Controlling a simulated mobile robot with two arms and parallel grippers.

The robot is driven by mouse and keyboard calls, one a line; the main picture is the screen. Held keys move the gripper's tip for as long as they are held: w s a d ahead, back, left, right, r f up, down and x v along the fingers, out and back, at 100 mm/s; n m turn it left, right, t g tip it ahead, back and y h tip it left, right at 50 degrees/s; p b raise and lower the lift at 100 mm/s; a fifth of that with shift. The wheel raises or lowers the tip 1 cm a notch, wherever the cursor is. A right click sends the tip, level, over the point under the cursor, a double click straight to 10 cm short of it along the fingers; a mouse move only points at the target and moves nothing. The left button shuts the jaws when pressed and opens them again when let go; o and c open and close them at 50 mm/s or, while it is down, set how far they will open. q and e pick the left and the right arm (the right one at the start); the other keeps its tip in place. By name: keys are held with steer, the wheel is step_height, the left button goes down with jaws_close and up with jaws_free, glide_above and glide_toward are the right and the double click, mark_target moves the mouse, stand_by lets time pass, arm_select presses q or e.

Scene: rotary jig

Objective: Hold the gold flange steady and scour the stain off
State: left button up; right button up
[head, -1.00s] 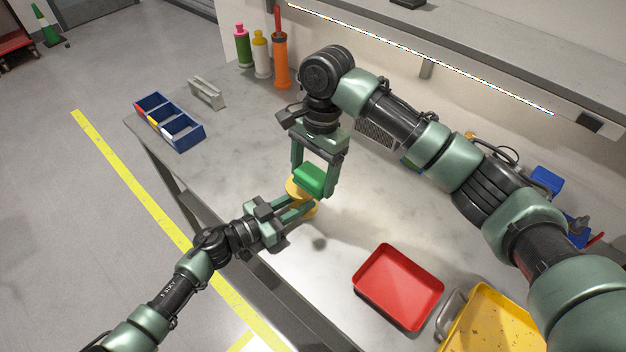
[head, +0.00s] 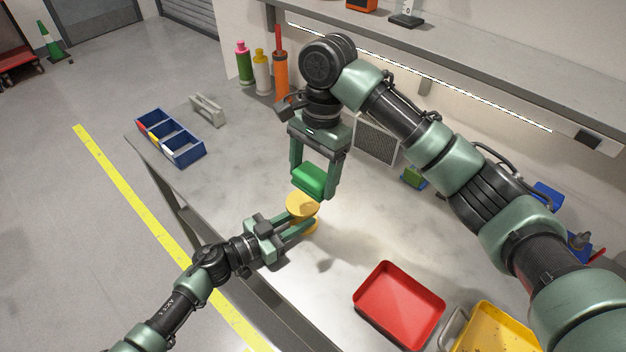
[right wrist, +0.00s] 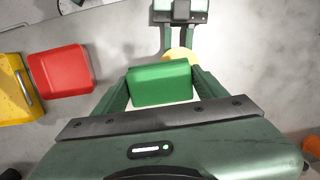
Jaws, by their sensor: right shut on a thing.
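The gold flange (head: 302,204) stands on the grey bench, its round top disc partly showing. No stain can be made out on the visible part. My left gripper (head: 299,226) reaches in from the left, its fingers around the flange's narrower middle below the disc. My right gripper (head: 315,184) points down and is shut on a green scouring block (head: 311,180). The block is just above and behind the disc, with a small gap showing. In the right wrist view the green block (right wrist: 160,84) hides much of the flange (right wrist: 180,58).
A red tray (head: 400,337) and a yellow tray (head: 470,345) sit at the front right. A blue divided bin (head: 187,160) and a grey bracket (head: 207,110) are at the left. Bottles (head: 262,68) stand at the back. The bench around the flange is clear.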

steer(key=shift+r, duration=0.2)
arm_select(q)
steer(key=o, duration=1)
steer(key=shift+o, duration=0.2)
